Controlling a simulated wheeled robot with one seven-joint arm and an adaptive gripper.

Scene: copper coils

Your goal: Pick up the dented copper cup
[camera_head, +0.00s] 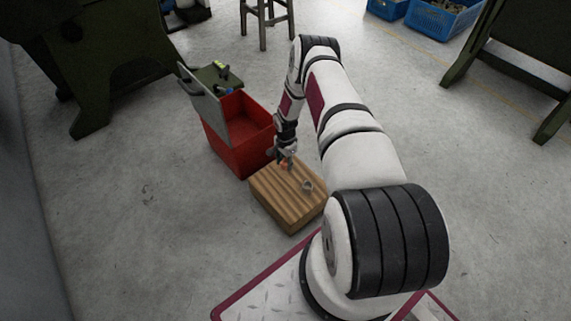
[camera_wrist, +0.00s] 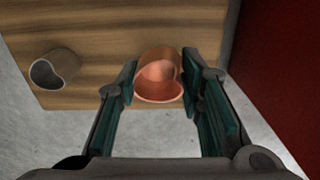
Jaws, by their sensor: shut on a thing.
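The dented copper cup (camera_wrist: 158,76) is between the two fingers of my gripper (camera_wrist: 158,84) in the wrist view. It is copper-coloured, with its open rim towards the camera and a dent pushed into its wall. My gripper is shut on it at the near edge of the wooden top. In the head view my gripper (camera_head: 286,160) is low over the wooden box (camera_head: 262,190), and the copper cup (camera_head: 284,167) shows only as a small orange patch beneath it. I cannot tell whether the cup still touches the wood.
A red open bin (camera_head: 240,135) stands right behind the wooden box. Bare floor lies to the left.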

